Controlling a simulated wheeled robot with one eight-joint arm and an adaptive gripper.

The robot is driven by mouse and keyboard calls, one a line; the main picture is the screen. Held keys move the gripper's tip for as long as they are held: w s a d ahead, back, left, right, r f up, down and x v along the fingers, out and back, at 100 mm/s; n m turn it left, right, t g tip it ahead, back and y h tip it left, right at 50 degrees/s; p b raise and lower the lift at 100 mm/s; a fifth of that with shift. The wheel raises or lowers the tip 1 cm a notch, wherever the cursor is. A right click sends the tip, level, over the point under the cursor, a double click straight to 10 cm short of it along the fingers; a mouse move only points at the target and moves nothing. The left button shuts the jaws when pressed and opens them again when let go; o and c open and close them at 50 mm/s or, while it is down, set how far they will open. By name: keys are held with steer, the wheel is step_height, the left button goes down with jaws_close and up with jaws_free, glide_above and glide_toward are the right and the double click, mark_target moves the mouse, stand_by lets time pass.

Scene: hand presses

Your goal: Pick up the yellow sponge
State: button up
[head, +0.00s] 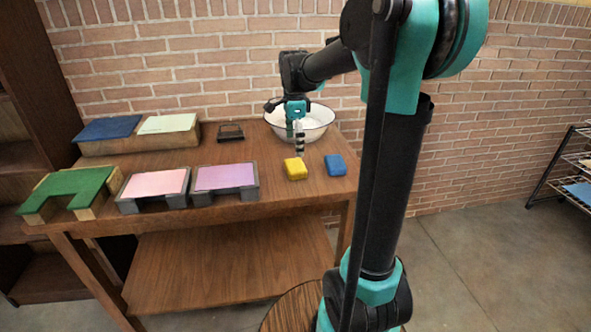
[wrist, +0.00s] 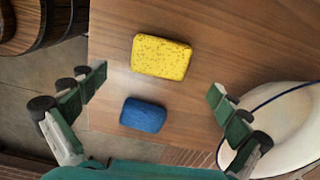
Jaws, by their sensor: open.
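The yellow sponge (head: 295,169) lies flat on the wooden table near its front right part, left of the blue sponge (head: 335,165). In the wrist view the yellow sponge (wrist: 160,57) is speckled and fully visible, lying beyond the fingertips, and the blue sponge (wrist: 143,115) lies nearer, between the spread fingers. My gripper (head: 298,148) is above the table, just behind the yellow sponge in the head view. In the wrist view my gripper (wrist: 158,80) is open and empty, its green fingers wide apart. Nothing touches the yellow sponge except the table.
A white bowl (head: 313,117) stands behind; it is close to one finger in the wrist view (wrist: 290,125). A small dark object (head: 230,132) lies left of it. Pink (head: 153,184) and purple (head: 226,177) topped stands and a green one (head: 70,187) fill the table's left side.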

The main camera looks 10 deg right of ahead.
mark_target(295, 165)
step_height(295, 165, down, 8)
steer(key=shift+w+d+f, duration=0.1)
steer(key=shift+d+f, duration=0.05)
stand_by(0.4)
steer(key=c, duration=0.8)
